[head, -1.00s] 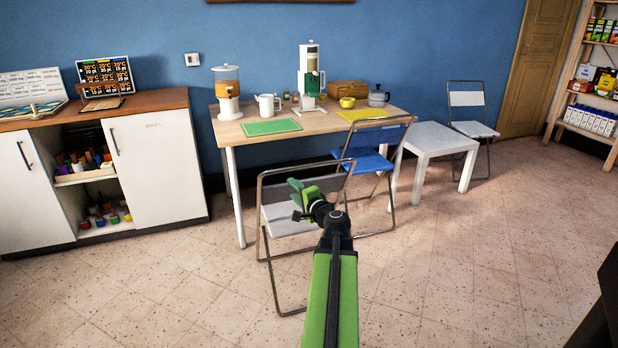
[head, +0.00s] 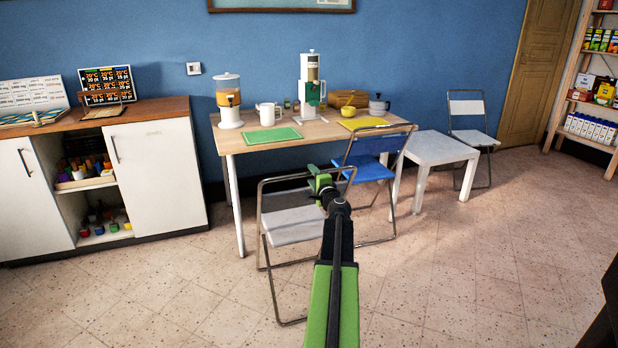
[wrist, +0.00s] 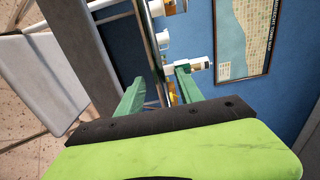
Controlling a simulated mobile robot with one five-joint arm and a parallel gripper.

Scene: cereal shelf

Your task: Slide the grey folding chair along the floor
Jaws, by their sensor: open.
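The grey folding chair (head: 292,226) stands upright and unfolded on the floor in front of the table, with a grey seat and a metal tube frame. My gripper (head: 318,178) is at the top right of its back frame in the head view, and my arm hides part of the chair's right side. In the wrist view the green jaws (wrist: 160,76) are apart. A metal tube runs up between them, and the grey seat (wrist: 45,80) shows at the left. I cannot tell whether a jaw touches the tube.
A blue folding chair (head: 368,170) stands close behind, at the table (head: 228,140). A white side table (head: 438,150) and a pale folding chair (head: 470,138) are farther right. A white cabinet (head: 165,180) is at the left. The floor (head: 460,270) at the front right is clear.

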